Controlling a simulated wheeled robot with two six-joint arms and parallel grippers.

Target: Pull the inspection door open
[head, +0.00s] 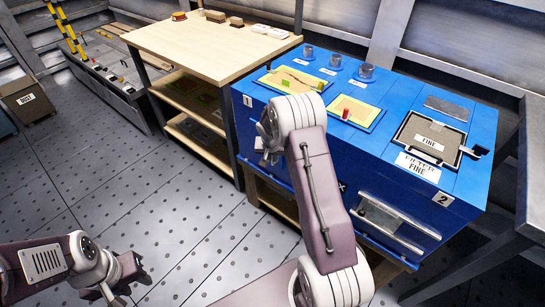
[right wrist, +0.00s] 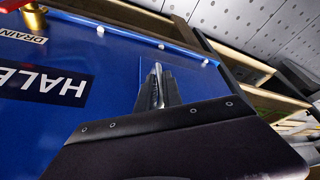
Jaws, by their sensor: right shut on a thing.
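The blue cabinet (head: 300,165) stands at the centre right of the head view. My right gripper (head: 264,146) is at the left part of its front face, partly hidden by my own wrist. In the right wrist view my right gripper (right wrist: 157,98) is shut on a slim metal handle (right wrist: 158,78) against a blue panel (right wrist: 120,75). Faint straight outlines show around the handle; I cannot tell whether the inspection door there stands ajar. The head view hides the handle behind my arm. My left gripper (head: 130,280) is empty at the lower left, its fingers apart, away from the cabinet.
A brass fitting (right wrist: 32,18) and a drain label (right wrist: 24,34) are on the blue face near the handle. The floor (head: 130,195) in front is clear.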

